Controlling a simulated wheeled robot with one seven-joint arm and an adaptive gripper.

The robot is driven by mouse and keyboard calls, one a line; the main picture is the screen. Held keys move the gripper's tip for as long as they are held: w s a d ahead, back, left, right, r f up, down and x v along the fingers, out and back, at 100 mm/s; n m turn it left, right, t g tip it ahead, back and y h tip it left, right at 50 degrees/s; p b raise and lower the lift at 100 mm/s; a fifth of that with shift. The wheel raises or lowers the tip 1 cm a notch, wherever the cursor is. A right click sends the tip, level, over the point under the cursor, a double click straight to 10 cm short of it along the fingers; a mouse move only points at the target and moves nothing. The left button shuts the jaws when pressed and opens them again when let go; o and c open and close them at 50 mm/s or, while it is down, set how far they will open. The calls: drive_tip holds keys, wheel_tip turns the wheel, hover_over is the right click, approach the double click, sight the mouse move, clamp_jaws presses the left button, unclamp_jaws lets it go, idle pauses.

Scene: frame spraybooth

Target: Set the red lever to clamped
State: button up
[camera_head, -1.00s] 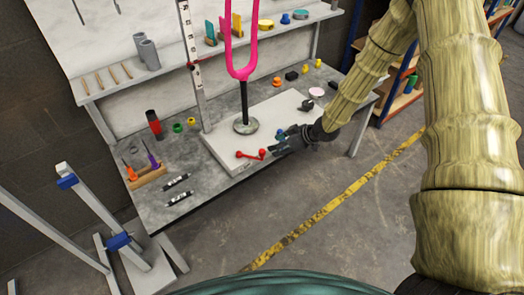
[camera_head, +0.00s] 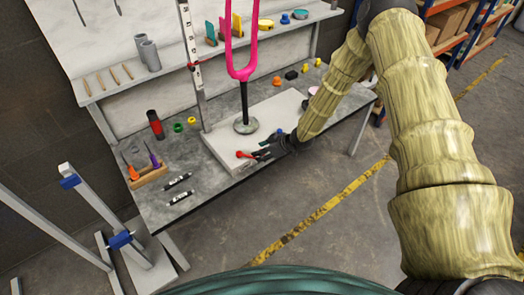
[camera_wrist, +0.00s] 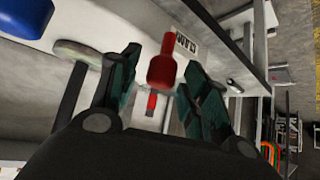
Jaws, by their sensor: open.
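The red lever (camera_head: 242,154) is at the front edge of the white board on the workbench; part of it is hidden behind my gripper (camera_head: 264,153). In the wrist view the lever's red knob (camera_wrist: 163,66) stands between the two dark green finger pads of my gripper (camera_wrist: 161,75). The fingers are open, one on each side of the knob, with a visible gap at each side. A white label (camera_wrist: 187,46) with dark letters, only partly readable, lies beside the knob. I cannot tell the lever's exact setting.
A pink fork-shaped frame (camera_head: 241,62) stands on a dark post with a round base (camera_head: 246,126) behind the lever. Two black-and-white markers (camera_head: 178,181) and a wooden tool holder (camera_head: 149,175) lie left on the bench.

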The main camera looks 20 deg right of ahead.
drive_tip(key=shift+w+f, duration=0.1)
clamp_jaws()
drive_tip(key=shift+a, duration=0.1)
